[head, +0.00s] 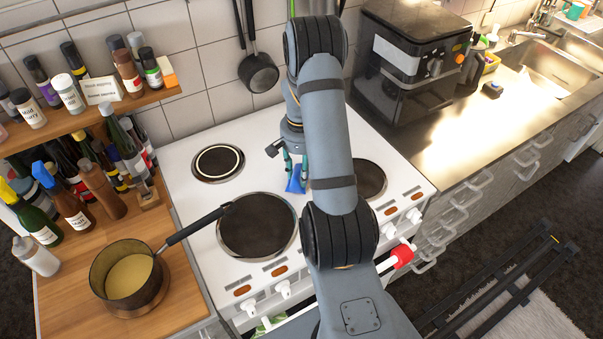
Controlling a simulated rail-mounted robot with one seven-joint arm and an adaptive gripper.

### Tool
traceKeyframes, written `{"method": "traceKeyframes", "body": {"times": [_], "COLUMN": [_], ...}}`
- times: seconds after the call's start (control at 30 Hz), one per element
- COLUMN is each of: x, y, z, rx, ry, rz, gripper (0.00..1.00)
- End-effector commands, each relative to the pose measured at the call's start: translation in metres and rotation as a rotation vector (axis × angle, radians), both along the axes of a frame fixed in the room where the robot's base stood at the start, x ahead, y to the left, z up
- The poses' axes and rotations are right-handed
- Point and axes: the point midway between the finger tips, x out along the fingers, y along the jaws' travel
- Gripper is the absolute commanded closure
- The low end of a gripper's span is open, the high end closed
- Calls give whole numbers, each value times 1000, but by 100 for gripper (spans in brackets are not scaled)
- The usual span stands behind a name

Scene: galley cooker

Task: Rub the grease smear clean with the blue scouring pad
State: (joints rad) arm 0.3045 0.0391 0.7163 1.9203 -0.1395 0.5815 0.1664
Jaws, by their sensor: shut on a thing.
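The blue scouring pad (296,184) is between the fingers of my gripper (296,170), which is shut on it. The gripper points down over the middle of the white cooker top (205,206), between the large front-left hotplate (257,224) and the right hotplate (371,179). My arm covers part of the pad's surroundings and part of the right hotplate. I cannot tell whether the pad touches the surface. No grease smear can be made out; it may be hidden behind my arm or under the pad.
A pot (128,278) stands on the wooden counter at left, its handle reaching over the cooker edge. Several bottles (103,190) crowd behind it. A black air fryer (407,67) stands right of the cooker. A red object (403,255) is at the cooker's front rail. The back-left hotplate (218,163) is clear.

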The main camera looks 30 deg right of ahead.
Motion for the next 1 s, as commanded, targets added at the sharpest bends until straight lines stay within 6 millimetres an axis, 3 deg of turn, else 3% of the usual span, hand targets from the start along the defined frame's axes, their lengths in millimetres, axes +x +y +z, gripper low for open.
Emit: {"method": "traceKeyframes", "body": {"times": [0.4, 1.0], "x": [-24, -11], "y": [0, 0], "z": [0, 0], "rx": [1, 0], "ry": [4, 1], "rz": [0, 1], "gripper": [90, 90]}}
